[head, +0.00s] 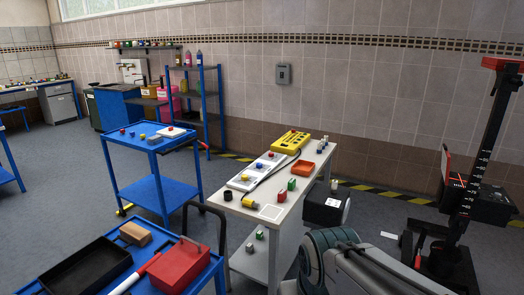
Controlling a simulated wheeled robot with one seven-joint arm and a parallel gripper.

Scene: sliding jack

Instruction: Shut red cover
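My grey arm crosses the bottom right of the head view. My gripper is out of view.
The black post (475,150) with a red top stands on the floor at right. A white table (290,213) with a yellow device (290,142) and an orange tray (302,167) fills the middle. Blue carts stand left. Floor shows between table and post.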

